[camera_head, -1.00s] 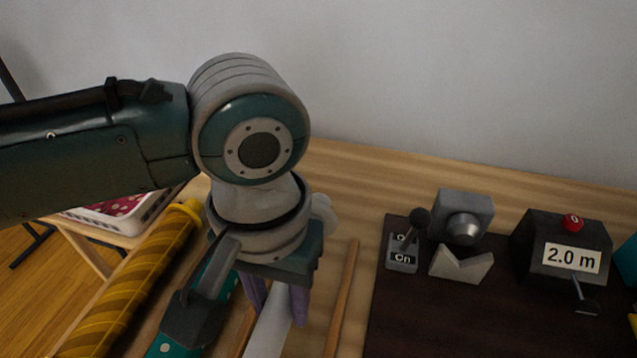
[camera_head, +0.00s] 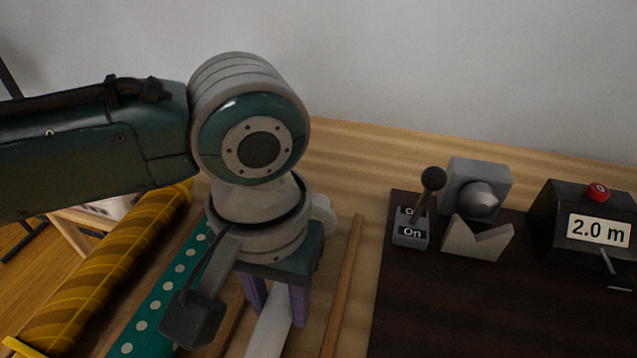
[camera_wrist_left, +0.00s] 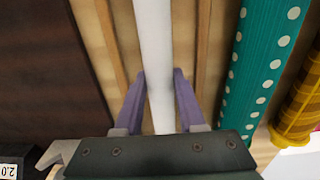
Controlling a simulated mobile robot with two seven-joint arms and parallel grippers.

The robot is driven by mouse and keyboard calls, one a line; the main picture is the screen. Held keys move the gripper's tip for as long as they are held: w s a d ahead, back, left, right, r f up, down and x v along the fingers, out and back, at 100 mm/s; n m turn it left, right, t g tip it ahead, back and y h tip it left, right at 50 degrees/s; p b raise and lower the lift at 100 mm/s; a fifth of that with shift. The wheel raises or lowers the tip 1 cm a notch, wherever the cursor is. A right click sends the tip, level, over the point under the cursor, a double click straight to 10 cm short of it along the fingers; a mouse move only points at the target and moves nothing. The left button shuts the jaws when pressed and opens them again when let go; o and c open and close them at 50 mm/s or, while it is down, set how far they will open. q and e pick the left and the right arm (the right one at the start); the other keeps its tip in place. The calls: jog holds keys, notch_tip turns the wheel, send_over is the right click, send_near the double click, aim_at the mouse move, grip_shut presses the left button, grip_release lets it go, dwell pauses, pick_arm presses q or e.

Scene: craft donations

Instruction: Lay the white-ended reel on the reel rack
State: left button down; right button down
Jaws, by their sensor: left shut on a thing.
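My left gripper (camera_head: 275,305) points down over the table, its purple fingers shut on a long white reel (camera_head: 270,322). In the left wrist view the fingertips (camera_wrist_left: 160,85) press on both sides of the white reel (camera_wrist_left: 153,40), which runs lengthwise between them. Its ends are out of view or hidden, so I cannot see their colour. Thin wooden strips (camera_head: 343,285) lie on both sides of the reel; they also show in the left wrist view (camera_wrist_left: 203,40). I cannot tell whether they belong to the reel rack. My right gripper is not in view.
A teal white-dotted roll (camera_head: 165,295) and a yellow striped roll (camera_head: 110,255) lie to the left. At right a dark board (camera_head: 430,310) bears an On lever (camera_head: 412,230), a grey V-shaped cradle (camera_head: 477,240) and a box reading 2.0 m (camera_head: 590,225). A wall stands behind.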

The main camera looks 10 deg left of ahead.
pick_arm(q)
jog(key=shift+c, duration=2.1)
grip_release()
